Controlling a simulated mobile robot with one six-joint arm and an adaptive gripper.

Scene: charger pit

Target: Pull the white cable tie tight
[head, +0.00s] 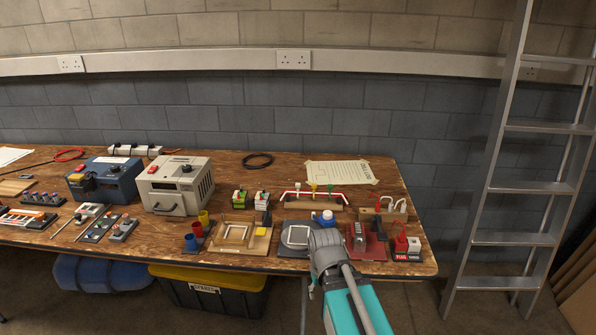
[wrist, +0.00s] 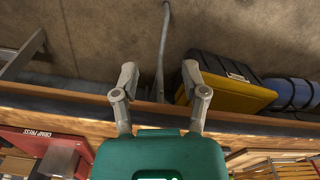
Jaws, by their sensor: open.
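A small wooden block (head: 385,215) stands at the right end of the workbench, with thin white loops (head: 400,205) on top. One of these loops may be the white cable tie, but they are too small to tell. The wrist view does not show them clearly. My gripper (wrist: 160,78) is open in the wrist view, its two grey fingers wide apart with nothing between them. It is over the bench's front edge, to the left of the block and apart from it. In the head view my arm hides part of the bench front, and the fingertips cannot be made out.
A red board with a press (head: 362,240) and a red-and-black fixture (head: 405,250) stand near the block. A blue-and-white bottle (head: 327,218) is behind my arm. A ladder (head: 490,190) leans right of the bench. A yellow-lidded bin (head: 210,285) is below it.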

